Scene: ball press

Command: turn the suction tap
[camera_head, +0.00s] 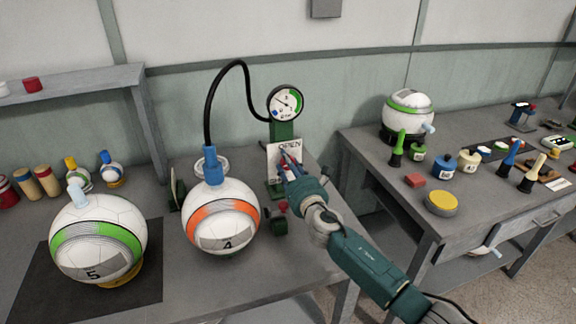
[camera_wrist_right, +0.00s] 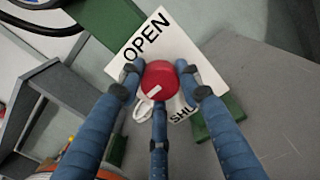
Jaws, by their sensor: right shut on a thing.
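The suction tap has a round red knob (camera_wrist_right: 160,76) with a small white mark on its lower left edge. It sits before a white plate (camera_wrist_right: 185,45) lettered OPEN and SHUT, partly covered. My right gripper (camera_wrist_right: 158,86) is shut on the knob, its blue fingers around it. In the head view the gripper (camera_head: 290,163) hides the knob, and OPEN shows on the plate (camera_head: 275,153). The plate is on a green stand (camera_head: 283,131) below a round gauge (camera_head: 285,103). My left gripper is not in view.
A black hose (camera_head: 209,104) runs from the gauge to a blue fitting (camera_head: 211,166) on an orange-banded ball marked 4 (camera_head: 221,216), left of my arm. A green-banded ball marked 5 (camera_head: 97,240) is on a dark mat. A second bench (camera_head: 400,185) with tools stands right.

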